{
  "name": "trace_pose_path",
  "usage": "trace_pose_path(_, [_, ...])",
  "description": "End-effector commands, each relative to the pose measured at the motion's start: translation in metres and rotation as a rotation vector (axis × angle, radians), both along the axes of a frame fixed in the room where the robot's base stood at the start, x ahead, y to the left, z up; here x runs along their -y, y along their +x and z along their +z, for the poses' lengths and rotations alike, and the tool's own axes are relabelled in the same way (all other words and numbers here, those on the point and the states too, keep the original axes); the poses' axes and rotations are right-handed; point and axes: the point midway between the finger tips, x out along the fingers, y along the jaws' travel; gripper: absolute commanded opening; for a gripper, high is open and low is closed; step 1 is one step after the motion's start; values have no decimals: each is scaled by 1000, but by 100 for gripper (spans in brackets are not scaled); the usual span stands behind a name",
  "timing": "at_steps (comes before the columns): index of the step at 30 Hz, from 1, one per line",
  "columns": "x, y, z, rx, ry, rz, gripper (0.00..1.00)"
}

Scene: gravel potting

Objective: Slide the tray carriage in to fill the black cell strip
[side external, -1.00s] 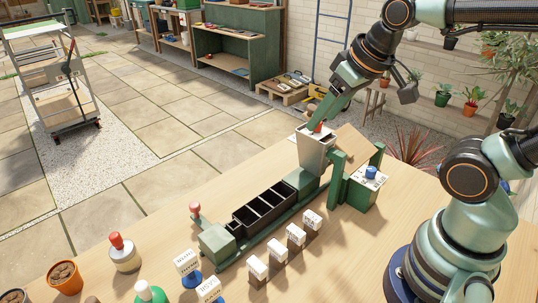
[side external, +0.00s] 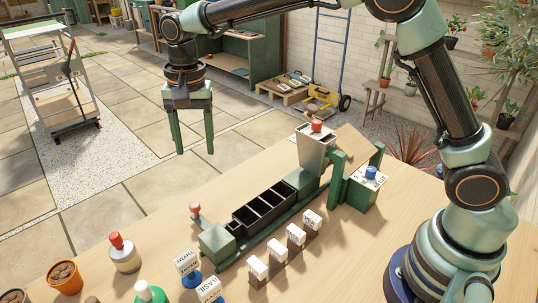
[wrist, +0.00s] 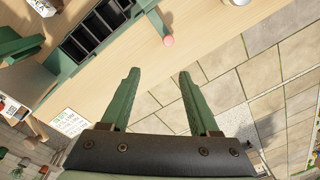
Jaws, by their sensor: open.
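The black cell strip (side external: 264,211) lies in the green tray carriage (side external: 216,243), left of the grey hopper (side external: 314,152). Its cells look dark and empty. A red knob (side external: 317,125) tops the hopper. A handle with a pinkish-red knob (side external: 195,207) stands at the carriage's far-left side; the knob also shows in the wrist view (wrist: 168,41), beyond my fingertips. My gripper (side external: 195,152) hangs in the air, fingers down, open and empty, above and behind that knob. The wrist view shows both fingers (wrist: 159,74) apart, with the cell strip (wrist: 96,30) at upper left.
A green box with a blue knob (side external: 370,172) stands right of the hopper. Several white labelled blocks (side external: 277,250) line the near side of the carriage. A red-topped jar (side external: 123,253) and a terracotta pot (side external: 64,277) stand at left. The table between jar and carriage is mostly clear.

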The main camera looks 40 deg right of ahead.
Motion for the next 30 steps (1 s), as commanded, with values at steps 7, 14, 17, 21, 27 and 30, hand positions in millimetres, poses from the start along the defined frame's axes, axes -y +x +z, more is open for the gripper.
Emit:
trace_pose_path(7, [-26, 7, -27, -44, -16, -75, 62])
trace_pose_path(14, [-26, 6, -48, -49, -19, -81, 62])
trace_pose_path(17, [-26, 6, -67, -50, -19, -80, 62])
trace_pose_path(21, [-26, 6, -95, -50, -19, -80, 62])
trace_pose_path(27, [-26, 6, -128, -47, -18, -80, 62])
trace_pose_path(30, [-26, 6, -139, -47, -17, -79, 62])
